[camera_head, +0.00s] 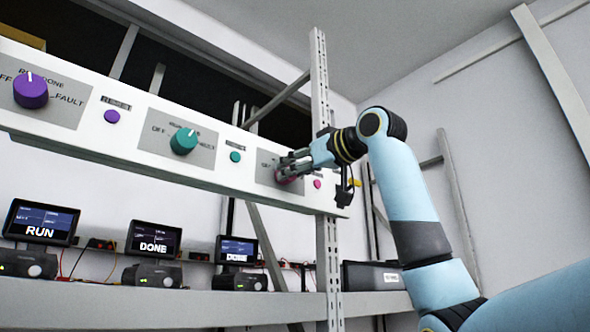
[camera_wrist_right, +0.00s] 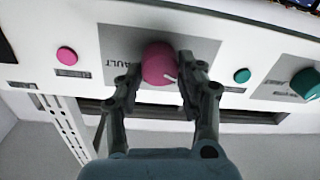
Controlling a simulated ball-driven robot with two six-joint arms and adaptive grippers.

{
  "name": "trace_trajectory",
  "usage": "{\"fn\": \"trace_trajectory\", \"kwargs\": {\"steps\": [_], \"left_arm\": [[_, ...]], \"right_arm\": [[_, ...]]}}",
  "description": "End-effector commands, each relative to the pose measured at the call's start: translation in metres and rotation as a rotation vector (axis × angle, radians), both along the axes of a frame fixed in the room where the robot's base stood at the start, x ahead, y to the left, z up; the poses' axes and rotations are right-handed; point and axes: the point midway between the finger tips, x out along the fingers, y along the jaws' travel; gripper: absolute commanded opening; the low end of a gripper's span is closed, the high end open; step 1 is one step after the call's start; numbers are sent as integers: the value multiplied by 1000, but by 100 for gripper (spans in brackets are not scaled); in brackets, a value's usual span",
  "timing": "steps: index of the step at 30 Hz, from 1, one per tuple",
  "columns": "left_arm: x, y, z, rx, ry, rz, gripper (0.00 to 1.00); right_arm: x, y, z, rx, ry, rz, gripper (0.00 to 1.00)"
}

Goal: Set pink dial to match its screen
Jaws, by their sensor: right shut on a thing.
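The pink dial (camera_wrist_right: 158,62) sits on a grey plate of the white panel. My right gripper (camera_wrist_right: 157,70) is shut on it, with one finger on each side. The dial's white mark points to the lower right in the right wrist view, away from the upside-down FAULT label. In the head view, my right gripper (camera_head: 291,166) covers most of the pink dial (camera_head: 287,178) and its labels. The screen (camera_head: 237,250) below the pink dial shows white text that appears to read DONE, its lower part cut off. My left gripper is not in view.
A pink button (camera_head: 317,184) is beside the dial. A teal dial (camera_head: 183,141) and a purple dial (camera_head: 30,91) are farther left. Their screens read DONE (camera_head: 154,238) and RUN (camera_head: 41,221). A metal upright (camera_head: 320,90) stands close to my right arm.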

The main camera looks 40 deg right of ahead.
Motion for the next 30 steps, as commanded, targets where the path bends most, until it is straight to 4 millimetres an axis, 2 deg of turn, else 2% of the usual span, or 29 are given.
{"fn": "trace_trajectory", "kwargs": {"steps": [3,14,30], "left_arm": [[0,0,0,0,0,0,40],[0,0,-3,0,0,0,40],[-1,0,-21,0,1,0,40]], "right_arm": [[0,0,0,0,1,0,6],[0,0,-1,73,7,-1,6],[0,-1,-3,526,42,0,6]]}}
